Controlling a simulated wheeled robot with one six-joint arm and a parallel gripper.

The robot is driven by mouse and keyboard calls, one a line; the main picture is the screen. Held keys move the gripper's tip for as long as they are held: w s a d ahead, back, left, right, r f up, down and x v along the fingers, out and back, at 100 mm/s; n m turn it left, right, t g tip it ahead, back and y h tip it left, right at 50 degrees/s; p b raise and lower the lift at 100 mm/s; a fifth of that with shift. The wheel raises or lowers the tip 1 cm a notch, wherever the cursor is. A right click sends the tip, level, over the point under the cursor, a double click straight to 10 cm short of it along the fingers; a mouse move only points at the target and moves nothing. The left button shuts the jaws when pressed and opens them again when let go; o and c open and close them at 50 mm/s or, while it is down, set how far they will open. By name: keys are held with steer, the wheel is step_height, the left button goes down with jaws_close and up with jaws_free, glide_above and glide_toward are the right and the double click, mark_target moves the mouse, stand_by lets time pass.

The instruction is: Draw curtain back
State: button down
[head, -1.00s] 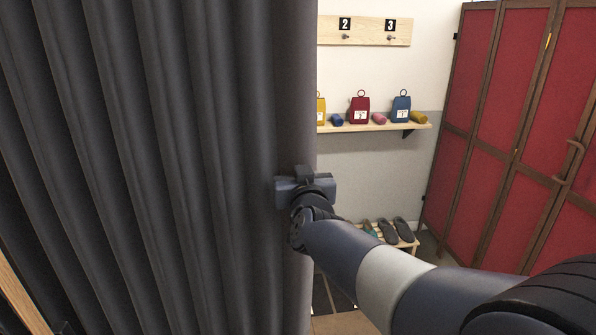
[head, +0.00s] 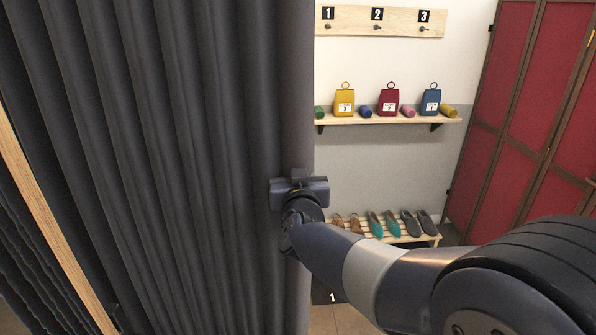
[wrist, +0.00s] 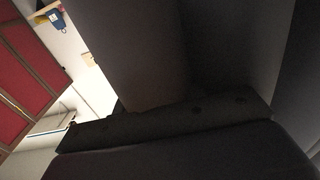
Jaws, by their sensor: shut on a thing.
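A dark grey pleated curtain (head: 180,150) fills the left half of the head view, bunched in vertical folds. Its free edge is at mid-picture. My gripper (head: 299,186) is at this edge, about halfway down the picture, and is shut on the curtain. In the wrist view the curtain (wrist: 145,50) rises as dark cloth right in front of my gripper. The fingertips are partly hidden by cloth and by my wrist.
Right of the curtain edge, a wall shelf (head: 390,120) holds several tagged bags and coloured rolls. A numbered hook board (head: 350,30) hangs above. A shoe rack (head: 415,238) stands below. A red panelled screen (head: 530,110) is at the right. A wooden post (head: 50,225) crosses the lower left.

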steer(key=c, duration=0.8)
jaws_free()
steer(key=shift+c, duration=0.2)
steer(key=s, duration=1)
steer(key=shift+s+d+b, duration=0.4)
steer(key=shift+d, duration=0.05)
steer(key=w, duration=1.1)
steer(key=shift+s+a+r, duration=0.1)
steer(key=shift+r, duration=0.05)
